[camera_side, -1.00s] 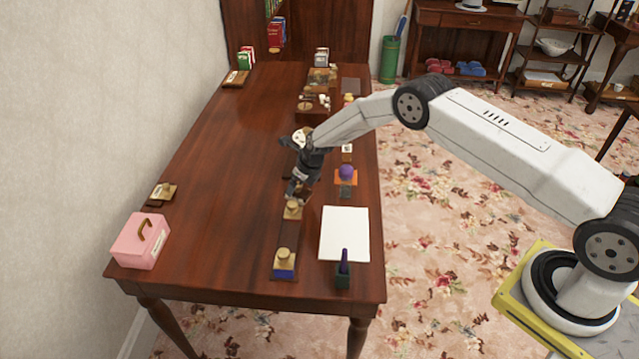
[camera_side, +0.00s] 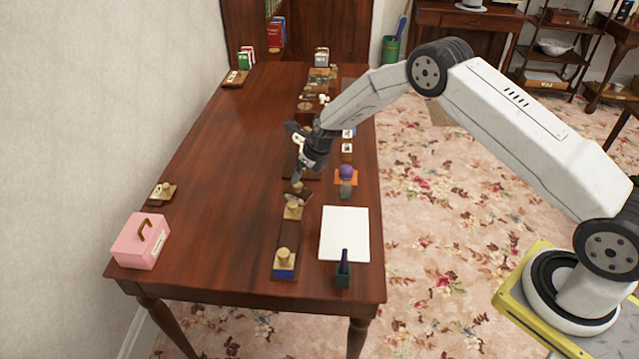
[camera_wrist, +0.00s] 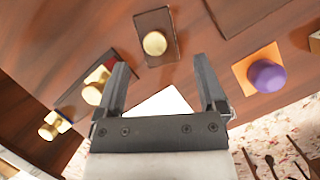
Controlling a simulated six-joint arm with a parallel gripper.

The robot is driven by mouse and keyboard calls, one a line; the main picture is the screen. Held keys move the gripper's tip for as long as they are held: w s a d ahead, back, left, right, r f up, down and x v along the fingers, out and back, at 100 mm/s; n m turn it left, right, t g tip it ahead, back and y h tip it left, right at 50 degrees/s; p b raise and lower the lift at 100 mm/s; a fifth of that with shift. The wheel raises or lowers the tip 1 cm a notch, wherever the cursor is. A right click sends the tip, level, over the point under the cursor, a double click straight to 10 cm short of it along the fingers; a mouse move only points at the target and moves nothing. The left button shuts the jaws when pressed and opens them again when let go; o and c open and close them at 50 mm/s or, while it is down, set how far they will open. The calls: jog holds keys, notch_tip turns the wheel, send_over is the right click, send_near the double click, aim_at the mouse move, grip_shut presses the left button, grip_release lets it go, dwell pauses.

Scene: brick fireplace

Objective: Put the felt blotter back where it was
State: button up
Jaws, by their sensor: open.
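What looks like the felt blotter is a dark brown piece with a round brass-coloured knob. It lies on the desk just below my gripper (camera_side: 300,174) in the side view (camera_side: 298,195). In the wrist view the blotter (camera_wrist: 166,22) lies beyond my fingertips (camera_wrist: 162,72), its knob roughly in line with the gap between them. My fingers are apart and nothing is between them. In the side view a brass-knobbed stamp (camera_side: 292,210) stands close in front of the blotter. A dark strip (camera_side: 289,238) runs from there towards the near edge. The blotter's underside is hidden.
A blue-based knobbed stamp (camera_side: 284,265) stands at the strip's near end. White paper (camera_side: 344,233) and a dark pen holder (camera_side: 342,280) lie right of it. A purple knob on an orange pad (camera_side: 346,173) stands to the right. The desk's left half is mostly clear.

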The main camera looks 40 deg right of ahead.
jog(key=a+v, duration=0.1)
jog(key=v, duration=0.5)
jog(key=shift+d+r, duration=0.2)
jog(key=shift+d, duration=0.35)
jog(key=shift+s, duration=0.2)
jog(key=s+r+n, duration=0.4)
jog(key=s+n, duration=0.6)
jog(key=n, duration=0.1)
jog(key=s+r+n+g+h, duration=0.1)
jog(key=s+r+n, duration=0.2)
jog(key=s+n, duration=0.8)
jog(key=s+r+n, duration=0.4)
jog(key=s+n, duration=0.6)
jog(key=n, duration=0.1)
jog(key=shift+s+a+r+h, duration=0.2)
jog(key=shift+r+h, duration=0.1)
jog(key=shift+r, duration=0.05)
